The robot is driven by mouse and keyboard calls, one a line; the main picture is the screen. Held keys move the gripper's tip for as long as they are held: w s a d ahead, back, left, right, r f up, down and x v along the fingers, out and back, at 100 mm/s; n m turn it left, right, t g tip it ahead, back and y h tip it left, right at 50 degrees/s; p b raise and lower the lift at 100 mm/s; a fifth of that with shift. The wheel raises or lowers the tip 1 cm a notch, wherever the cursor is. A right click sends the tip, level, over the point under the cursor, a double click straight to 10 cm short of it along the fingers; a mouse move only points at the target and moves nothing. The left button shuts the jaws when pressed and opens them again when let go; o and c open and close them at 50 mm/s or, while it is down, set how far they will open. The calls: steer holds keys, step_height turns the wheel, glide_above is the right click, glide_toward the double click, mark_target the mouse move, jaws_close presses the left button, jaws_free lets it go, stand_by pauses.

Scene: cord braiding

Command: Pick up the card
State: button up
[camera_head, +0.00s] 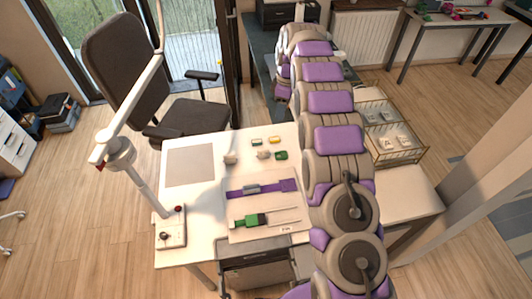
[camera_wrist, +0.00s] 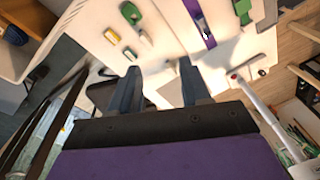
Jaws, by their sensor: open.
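A pale card-like sheet (camera_head: 235,211) lies on the white table in the head view, with a purple strap (camera_head: 262,188) and a green piece with cords (camera_head: 252,220) on it. Small pale pieces with marks (camera_head: 388,143) lie in a wire basket on the right. I cannot tell which of these is the card. In the wrist view my gripper (camera_wrist: 157,72) is open and empty, its fingers apart near the table edge. The purple strap (camera_wrist: 200,22) shows beyond the fingertips. In the head view my arm hides the gripper.
Small green and yellow pieces (camera_head: 275,140) and beige lumps (camera_head: 264,154) lie on the table (camera_head: 205,225). A taupe mat (camera_head: 190,165) lies at its left. A lamp on a base (camera_head: 171,228) stands at the left front. The wire basket (camera_head: 408,157) and a chair (camera_head: 128,62) flank the table.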

steer(key=w+a+f+n+p, duration=0.1)
steer(key=w+a+f+n, duration=0.35)
steer(key=a+f, duration=0.4)
steer(key=b, duration=0.9)
glide_above(264, 149)
steer(key=shift+n, duration=0.35)
steer(key=f, duration=1.2)
steer(key=shift+w+d+f, duration=0.1)
steer(key=shift+w+d, duration=0.05)
steer(key=shift+d, duration=0.05)
steer(key=f+b, duration=0.1)
steer(key=a+f, duration=0.1)
steer(key=f+b, duration=0.1)
steer(key=f, duration=0.1)
steer(key=shift+a+b, duration=0.3)
steer(key=shift+b, duration=0.05)
steer(key=shift+a, duration=0.15)
steer(key=f, duration=0.1)
steer(key=d+f+b, duration=0.1)
steer(key=f, duration=0.2)
steer(key=shift+s+d+f+b, duration=0.2)
steer(key=shift+d+f+b, duration=0.2)
steer(key=shift+a+f, duration=0.1)
steer(key=shift+f, duration=0.05)
steer(key=shift+a, duration=0.5)
steer(key=c, duration=0.3)
steer(key=shift+d, duration=0.35)
jaws_close()
